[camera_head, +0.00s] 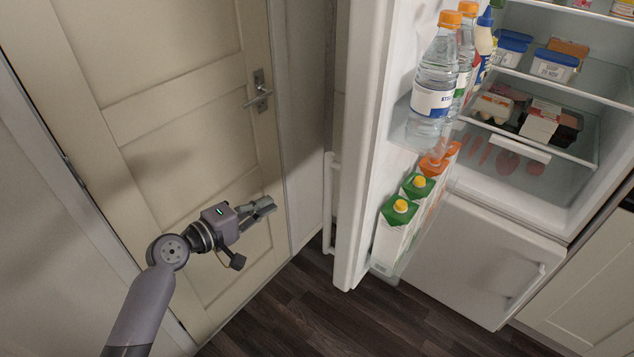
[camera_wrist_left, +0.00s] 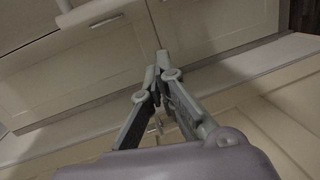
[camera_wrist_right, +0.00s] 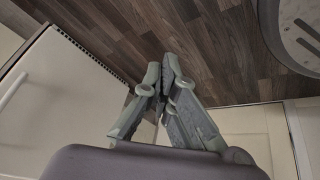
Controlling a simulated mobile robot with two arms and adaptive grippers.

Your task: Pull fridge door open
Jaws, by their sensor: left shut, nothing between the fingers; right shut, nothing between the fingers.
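The fridge door (camera_head: 366,150) stands wide open in the head view, swung out to the left of the fridge (camera_head: 570,195). Its inner shelves face me and hold bottles and cartons. The white door handle (camera_head: 329,205) is on the door's outer side, at its left. My left gripper (camera_head: 270,206) is shut and empty, left of the handle and apart from it, in front of the cream door. Its closed fingers also show in the left wrist view (camera_wrist_left: 155,80). My right gripper (camera_wrist_right: 166,65) is shut and empty in the right wrist view, above the dark floor; it is outside the head view.
A cream room door (camera_head: 170,120) with a metal lever handle (camera_head: 259,96) is behind my left arm. Water bottles (camera_head: 435,85) and green-topped cartons (camera_head: 398,228) stand in the fridge door. A closed lower compartment (camera_head: 485,255) is below. The dark wood floor (camera_head: 330,325) is clear.

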